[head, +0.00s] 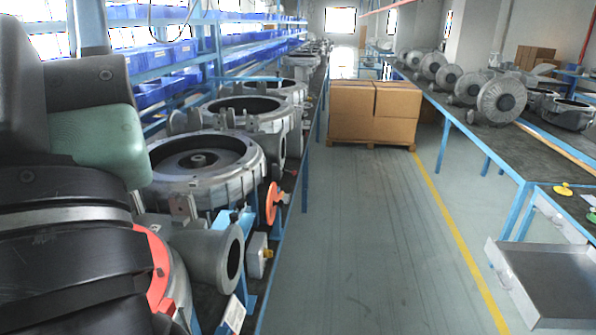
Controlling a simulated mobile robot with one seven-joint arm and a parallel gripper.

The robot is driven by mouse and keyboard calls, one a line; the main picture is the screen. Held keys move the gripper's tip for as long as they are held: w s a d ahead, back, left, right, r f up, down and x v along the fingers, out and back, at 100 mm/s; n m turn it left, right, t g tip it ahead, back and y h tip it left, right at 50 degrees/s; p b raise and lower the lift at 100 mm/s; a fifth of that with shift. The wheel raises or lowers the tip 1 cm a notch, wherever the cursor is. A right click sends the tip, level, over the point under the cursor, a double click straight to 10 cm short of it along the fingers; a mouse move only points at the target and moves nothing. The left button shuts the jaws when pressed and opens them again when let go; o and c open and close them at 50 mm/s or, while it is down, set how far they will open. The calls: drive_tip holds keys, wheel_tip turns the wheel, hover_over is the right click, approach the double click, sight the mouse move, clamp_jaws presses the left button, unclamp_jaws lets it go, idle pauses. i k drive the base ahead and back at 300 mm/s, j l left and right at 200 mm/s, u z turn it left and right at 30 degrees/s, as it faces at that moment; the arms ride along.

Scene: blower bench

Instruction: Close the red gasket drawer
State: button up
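An open grey metal drawer (545,285) shows at the lower right, under the near end of the right-hand bench (555,170). It stands pulled out into the aisle and looks empty in the part that shows; its right side is cut off by the picture edge. I see no red on it, so I cannot tell if it is the red gasket drawer. A pale grey panel (562,217) sits above it, under the bench top. My gripper is not in view; large parts of my arm fill the left side.
Cardboard boxes (375,112) on a pallet stand in the aisle. The grey floor (370,230) before them is clear, with a yellow line along the right. Blower housings (205,165) crowd the left bench.

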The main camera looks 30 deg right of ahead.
sight(551, 286)
drive_tip(key=k+l+z, duration=0.15)
drive_tip(key=k+l, duration=0.15)
drive_tip(key=k+l+z, duration=0.1)
drive_tip(key=k+l, duration=0.15)
drive_tip(key=l, duration=0.2)
drive_tip(key=k+l+z, duration=0.15)
drive_tip(key=l, duration=0.25)
drive_tip(key=k+z, duration=0.1)
drive_tip(key=z, duration=1.2)
